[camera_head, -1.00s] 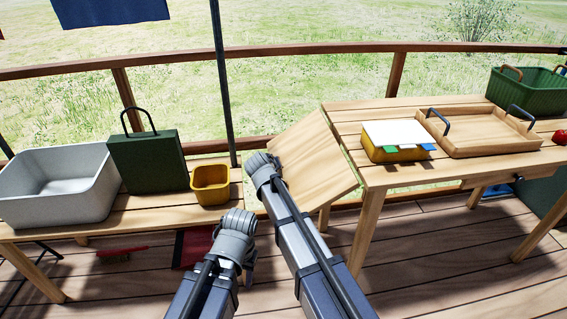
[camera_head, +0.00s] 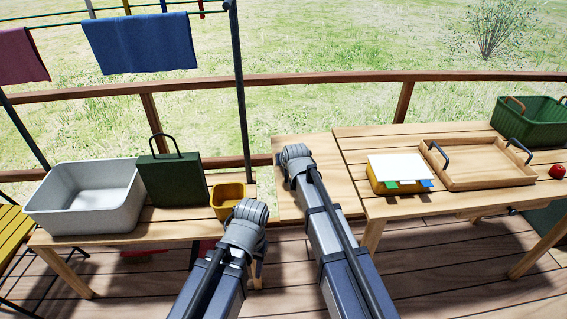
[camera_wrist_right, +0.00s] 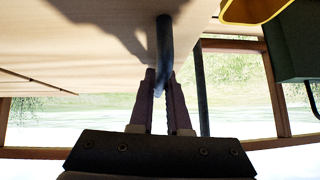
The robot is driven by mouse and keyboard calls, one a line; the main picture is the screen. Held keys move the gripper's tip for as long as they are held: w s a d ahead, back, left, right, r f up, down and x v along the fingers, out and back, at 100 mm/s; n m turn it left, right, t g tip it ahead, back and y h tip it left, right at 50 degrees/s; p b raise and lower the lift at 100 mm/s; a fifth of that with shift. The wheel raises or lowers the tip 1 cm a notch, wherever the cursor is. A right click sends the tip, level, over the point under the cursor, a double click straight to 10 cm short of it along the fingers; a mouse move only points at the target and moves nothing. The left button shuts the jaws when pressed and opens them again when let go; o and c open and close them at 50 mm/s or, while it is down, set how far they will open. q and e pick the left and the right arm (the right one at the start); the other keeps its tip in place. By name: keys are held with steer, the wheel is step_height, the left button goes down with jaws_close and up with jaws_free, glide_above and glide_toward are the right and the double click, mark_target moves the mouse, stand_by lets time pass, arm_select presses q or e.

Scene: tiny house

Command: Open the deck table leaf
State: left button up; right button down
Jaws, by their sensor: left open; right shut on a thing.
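The deck table leaf (camera_head: 318,150) is a light wood panel at the left end of the deck table (camera_head: 355,143). It looks about level with the tabletop; a seam shows between them. My right gripper (camera_wrist_right: 163,84) is shut on a dark curved handle (camera_wrist_right: 165,45) at the leaf, whose pale surface (camera_wrist_right: 90,35) fills the upper left of the right wrist view. In the head view my right wrist covers part of the leaf and hides the fingers. My left gripper (camera_head: 250,232) is open, lower and to the left, apart from the leaf; its fingertips are mostly hidden.
A left bench (camera_head: 160,232) holds a grey tub (camera_head: 85,212), a green box (camera_head: 172,182) and a yellow bin (camera_head: 227,198). The table bears a yellow block with papers (camera_head: 398,175), a wooden tray (camera_head: 480,180), a green basket (camera_head: 530,122) and a red item (camera_head: 556,171). A railing (camera_head: 300,78) runs behind.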

steer(key=shift+w+r, duration=0.15)
steer(key=shift+r, duration=0.05)
stand_by(0.3)
steer(key=c, duration=1.1)
jaws_free()
steer(key=shift+r, duration=0.1)
steer(key=shift+o, duration=1.1)
steer(key=shift+s, duration=0.2)
steer(key=p+v, duration=0.5)
steer(key=v, duration=0.2)
steer(key=shift+s+d+r+p, duration=0.15)
steer(key=shift+s+r+p, duration=0.1)
steer(key=shift+r+p, duration=0.1)
steer(key=shift+f, duration=0.15)
